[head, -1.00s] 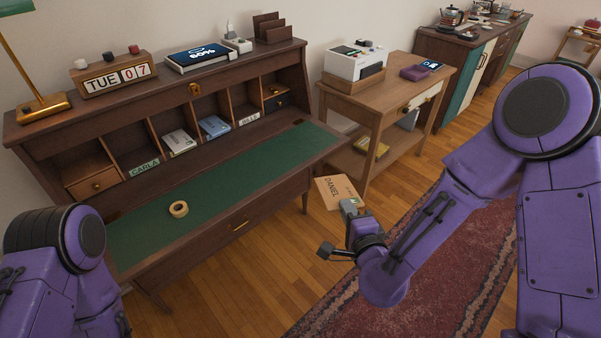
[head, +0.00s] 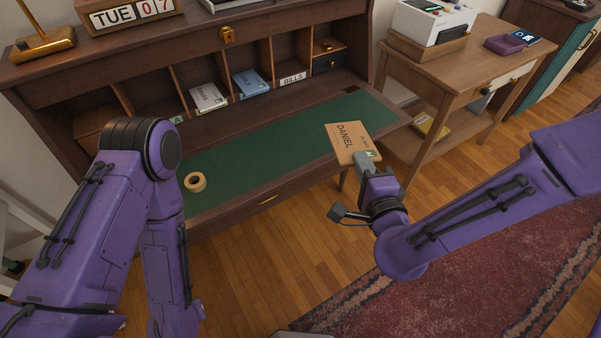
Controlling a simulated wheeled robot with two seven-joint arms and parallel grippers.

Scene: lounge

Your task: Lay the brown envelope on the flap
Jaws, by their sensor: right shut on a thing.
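The brown envelope (head: 346,141), marked DANIEL, is held by its near edge in my right gripper (head: 364,162), which is shut on it. In the head view the envelope overlaps the front right edge of the desk's flap; I cannot tell whether it touches. The flap (head: 265,148) is folded down, with a green writing surface in a dark wood border. My left arm (head: 140,200) stands at the left, in front of the flap's left end; its gripper is not visible.
A roll of tape (head: 195,182) lies on the flap's left part. Pigeonholes behind hold a white envelope stack (head: 207,97) and a blue one (head: 251,83). A side table (head: 470,62) with a printer (head: 432,22) stands at the right. The flap's middle is clear.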

